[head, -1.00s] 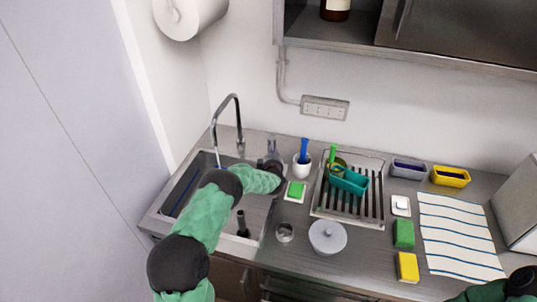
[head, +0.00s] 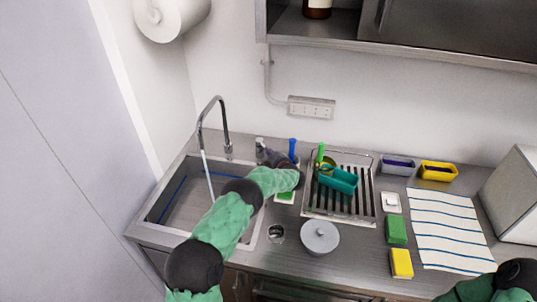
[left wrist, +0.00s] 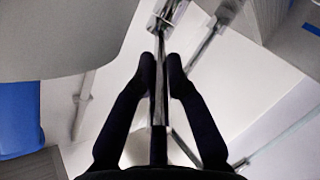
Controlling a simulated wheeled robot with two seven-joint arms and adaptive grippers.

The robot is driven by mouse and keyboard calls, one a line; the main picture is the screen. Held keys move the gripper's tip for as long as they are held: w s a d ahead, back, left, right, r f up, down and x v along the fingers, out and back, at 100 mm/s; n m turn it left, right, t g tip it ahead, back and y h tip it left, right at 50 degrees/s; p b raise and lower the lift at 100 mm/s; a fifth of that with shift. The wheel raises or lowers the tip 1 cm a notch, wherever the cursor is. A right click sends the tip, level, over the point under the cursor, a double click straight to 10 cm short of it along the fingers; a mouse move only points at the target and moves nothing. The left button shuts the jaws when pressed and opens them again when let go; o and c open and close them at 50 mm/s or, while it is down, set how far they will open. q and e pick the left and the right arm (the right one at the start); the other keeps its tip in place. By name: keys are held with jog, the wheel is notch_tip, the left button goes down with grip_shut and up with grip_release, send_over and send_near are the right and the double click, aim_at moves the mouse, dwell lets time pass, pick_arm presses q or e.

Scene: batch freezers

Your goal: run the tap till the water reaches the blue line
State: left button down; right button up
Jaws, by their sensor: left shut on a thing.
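The steel tap (head: 222,120) arches over the left side of the sink (head: 148,228). A thin pale stream of water (head: 207,176) falls from its spout into the basin. A blue line (head: 172,196) runs along the inside wall of the basin. My left arm covers the right part of the basin, and I cannot tell the water level against the line. My left gripper (head: 266,154) is at the tap's lever, right of the spout. In the left wrist view its dark fingers (left wrist: 160,72) are shut on the metal lever (left wrist: 158,105). My right gripper is out of view.
A cabinet (head: 410,40) hangs above.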

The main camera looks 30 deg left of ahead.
pick_arm(q)
jog(key=shift+d+f, duration=0.1)
jog(key=shift+f, duration=0.1)
jog(key=c, duration=1.3)
grip_release()
jog(key=shift+o, duration=0.2)
jog(key=shift+r, duration=0.1)
jog(key=v, duration=1.2)
